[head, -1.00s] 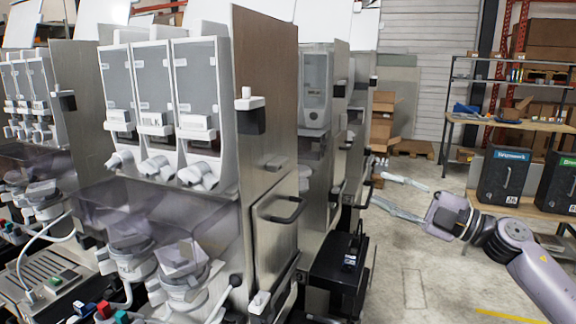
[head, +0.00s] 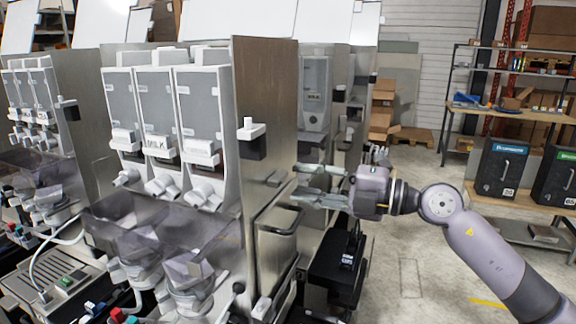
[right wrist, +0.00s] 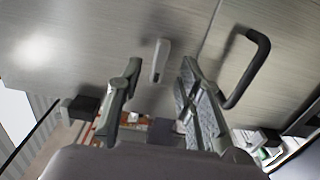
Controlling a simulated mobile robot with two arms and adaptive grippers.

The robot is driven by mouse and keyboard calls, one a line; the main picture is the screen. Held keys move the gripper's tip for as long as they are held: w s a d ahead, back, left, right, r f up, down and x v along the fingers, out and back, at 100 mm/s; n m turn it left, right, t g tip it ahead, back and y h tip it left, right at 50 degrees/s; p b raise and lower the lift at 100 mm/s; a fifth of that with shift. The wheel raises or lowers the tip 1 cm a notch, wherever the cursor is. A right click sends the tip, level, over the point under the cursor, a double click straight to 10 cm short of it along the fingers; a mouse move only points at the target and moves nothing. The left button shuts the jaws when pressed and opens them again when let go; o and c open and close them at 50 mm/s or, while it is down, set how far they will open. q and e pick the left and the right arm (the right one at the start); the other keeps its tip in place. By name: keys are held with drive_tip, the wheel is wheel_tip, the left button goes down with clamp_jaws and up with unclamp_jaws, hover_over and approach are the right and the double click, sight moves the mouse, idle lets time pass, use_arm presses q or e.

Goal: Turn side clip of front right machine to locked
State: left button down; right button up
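The front right machine (head: 262,80) has a brown-grey side panel and three white canisters on its front. Its side clip (head: 277,178) is a small grey lever on that panel, just above the door seam. In the right wrist view the clip (right wrist: 160,60) lies roughly along the seam, between and beyond my fingertips. My right gripper (head: 296,182) is open and empty beside the panel, fingers toward the clip. Its two fingers (right wrist: 160,68) are well apart in the right wrist view, and I see no contact with the clip. My left gripper is not in view.
A dark bar handle (head: 280,220) sits on the panel below the clip; it shows right of my fingers in the right wrist view (right wrist: 255,65). A white-topped black block (head: 251,140) juts from the panel above. A black unit (head: 335,262) stands below my gripper.

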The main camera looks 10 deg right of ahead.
sight(285, 179)
drive_tip(key=p+x, duration=0.1)
drive_tip(key=x, duration=0.3)
drive_tip(key=shift+c, duration=0.3)
clamp_jaws()
idle(0.3)
